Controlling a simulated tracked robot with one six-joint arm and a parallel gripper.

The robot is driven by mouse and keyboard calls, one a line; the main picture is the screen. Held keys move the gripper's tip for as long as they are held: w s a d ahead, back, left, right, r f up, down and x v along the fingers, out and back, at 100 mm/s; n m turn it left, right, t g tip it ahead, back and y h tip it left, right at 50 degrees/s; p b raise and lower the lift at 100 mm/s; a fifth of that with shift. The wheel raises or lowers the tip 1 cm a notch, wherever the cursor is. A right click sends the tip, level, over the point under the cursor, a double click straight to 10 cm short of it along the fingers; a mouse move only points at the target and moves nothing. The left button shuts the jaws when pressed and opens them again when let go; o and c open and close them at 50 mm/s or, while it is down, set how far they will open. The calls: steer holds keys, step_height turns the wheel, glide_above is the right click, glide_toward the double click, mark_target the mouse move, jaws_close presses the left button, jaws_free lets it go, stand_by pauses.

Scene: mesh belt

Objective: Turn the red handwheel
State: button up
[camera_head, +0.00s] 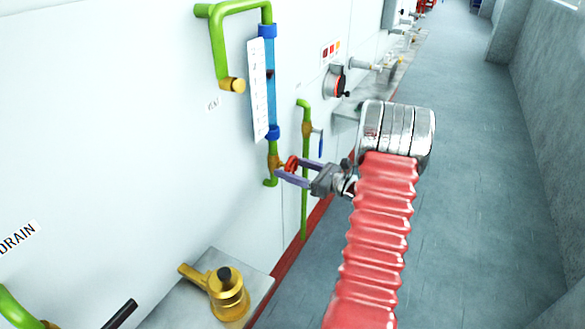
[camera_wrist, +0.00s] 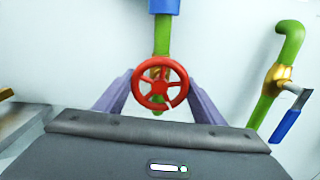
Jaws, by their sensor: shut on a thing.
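The red handwheel (camera_head: 291,164) sits on a brass valve at the foot of a green pipe, below a blue sight tube, on the white wall. In the wrist view the red handwheel (camera_wrist: 160,82) faces me, with its spokes and rim showing. My gripper (camera_head: 288,168) has its two purple fingers around the wheel, one on each side. In the wrist view my gripper (camera_wrist: 160,84) is shut on the wheel's rim from left and right. The fingertips are partly hidden behind the rim.
A green pipe with a brass valve and blue lever (camera_wrist: 285,126) stands to the right of the wheel. A brass valve (camera_head: 228,295) sits on a grey ledge at the front. A white scale plate (camera_head: 257,90) hangs above. The grey floor (camera_head: 480,200) at right is clear.

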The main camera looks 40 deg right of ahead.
steer(key=c, duration=0.5)
steer(key=shift+o, duration=0.2)
steer(key=shift+d, duration=0.1)
steer(key=shift+m, duration=0.3)
steer(key=shift+m, duration=0.6)
steer(key=o, duration=1.1)
